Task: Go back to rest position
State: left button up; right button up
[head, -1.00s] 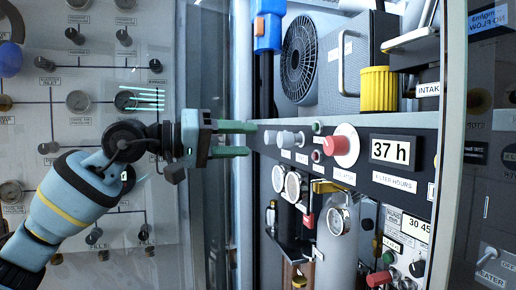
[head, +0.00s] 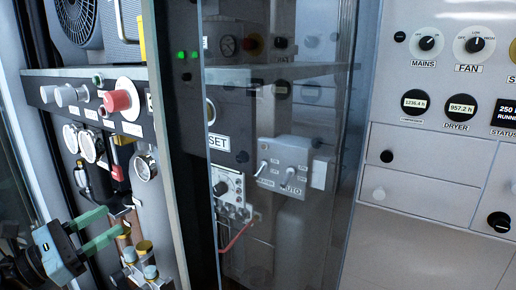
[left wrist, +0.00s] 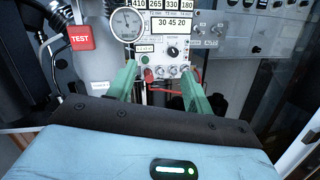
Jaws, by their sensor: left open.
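My left gripper (head: 98,230) is at the lower left of the head view, with its two green fingers apart and nothing between them. It is in front of the lower part of the open panel bay, near the gauges and brass-topped fittings. In the left wrist view the green fingers (left wrist: 160,88) are spread and point at a panel with a dial and red leads; the space between them is empty. My right gripper is not in any view.
A large red knob (head: 122,98) sits on the dark control strip. A glass door (head: 290,150) stands in the middle. A grey panel with MAINS and FAN dials (head: 473,45) is at the right.

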pick_arm(q)
jog(key=s+d+f+n+y+p, duration=0.2)
jog(key=s+f+n+y, duration=0.4)
jog(key=f+n, duration=0.75)
jog(key=s+d+f+n+y+p, duration=0.25)
jog(key=s+f+n, duration=0.45)
jog(key=f+n, duration=0.65)
jog(key=s+d+f+n+g+y+p, duration=0.1)
jog(key=s+d+f+n+g, duration=0.2)
jog(key=s+n, duration=0.5)
jog(key=s+d+f+n+g+y, duration=0.1)
jog(key=s+d+f+n+g, duration=0.3)
jog(key=s, duration=0.9)
notch_tip(320, 180, down, 4)
jog(key=d+n, duration=0.2)
jog(key=n, duration=0.3)
jog(key=shift+s+p, duration=0.35)
jog(key=shift+s, duration=0.05)
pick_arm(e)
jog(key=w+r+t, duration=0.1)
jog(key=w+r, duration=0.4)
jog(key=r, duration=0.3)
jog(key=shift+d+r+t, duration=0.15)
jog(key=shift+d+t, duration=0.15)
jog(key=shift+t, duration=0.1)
pick_arm(q)
jog(key=shift+w, duration=0.1)
jog(key=shift+c, duration=0.2)
